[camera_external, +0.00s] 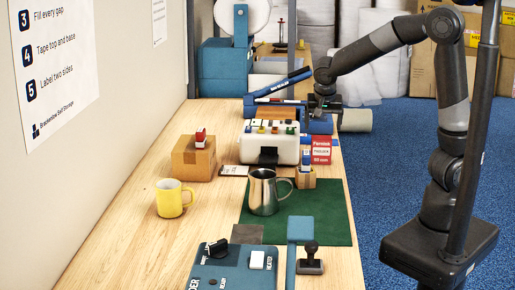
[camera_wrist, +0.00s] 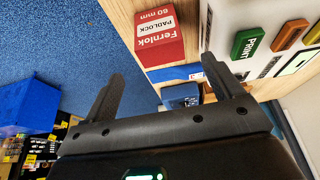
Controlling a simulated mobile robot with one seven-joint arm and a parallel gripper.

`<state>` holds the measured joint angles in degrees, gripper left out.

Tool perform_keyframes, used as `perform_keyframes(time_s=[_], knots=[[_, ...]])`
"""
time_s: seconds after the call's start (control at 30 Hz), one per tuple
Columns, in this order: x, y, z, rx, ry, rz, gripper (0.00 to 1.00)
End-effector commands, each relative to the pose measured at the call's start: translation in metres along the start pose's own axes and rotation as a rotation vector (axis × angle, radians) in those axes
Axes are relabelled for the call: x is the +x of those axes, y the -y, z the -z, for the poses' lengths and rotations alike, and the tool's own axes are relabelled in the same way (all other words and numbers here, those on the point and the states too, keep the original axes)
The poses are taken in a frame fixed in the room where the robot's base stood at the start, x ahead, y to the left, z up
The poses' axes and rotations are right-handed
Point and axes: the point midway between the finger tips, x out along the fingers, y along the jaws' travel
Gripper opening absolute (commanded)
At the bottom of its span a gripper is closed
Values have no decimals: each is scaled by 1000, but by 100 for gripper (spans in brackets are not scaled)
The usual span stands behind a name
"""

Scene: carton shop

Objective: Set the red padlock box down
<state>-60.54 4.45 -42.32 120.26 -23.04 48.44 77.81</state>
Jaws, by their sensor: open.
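The red padlock box (camera_external: 321,150), with a white label band, stands on the bench near its right edge, just right of the white button machine. It also shows at the top of the wrist view (camera_wrist: 160,38), its lettering upside down. My gripper (camera_external: 323,108) is above and beyond the box in the external view. In the wrist view my gripper (camera_wrist: 165,78) has its two fingers spread wide with nothing between them. The box lies past the fingertips, apart from them.
The white button machine (camera_external: 262,149) stands left of the box. A small box with a blue item (camera_external: 305,176), a steel jug (camera_external: 264,193) on a green mat (camera_external: 331,226), a yellow mug (camera_external: 170,199) and a cardboard box (camera_external: 190,161) stand nearer. Blue carpet (camera_external: 400,130) lies right of the bench.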

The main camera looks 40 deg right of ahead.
Motion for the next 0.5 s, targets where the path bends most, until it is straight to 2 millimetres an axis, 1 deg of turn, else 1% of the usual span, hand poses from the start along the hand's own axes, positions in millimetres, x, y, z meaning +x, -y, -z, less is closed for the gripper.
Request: perform_keyframes(time_s=[0.1, 0.2, 0.27, 0.37, 0.5], knots=[[-5, -3, 0, -5, 8, 3, 85], [-9, -15, 3, -26, 38, 17, 85], [-11, -27, 5, -51, 66, 34, 85], [-20, -51, 7, -109, 114, 81, 85], [-37, -86, 6, -206, 152, 159, 85]])
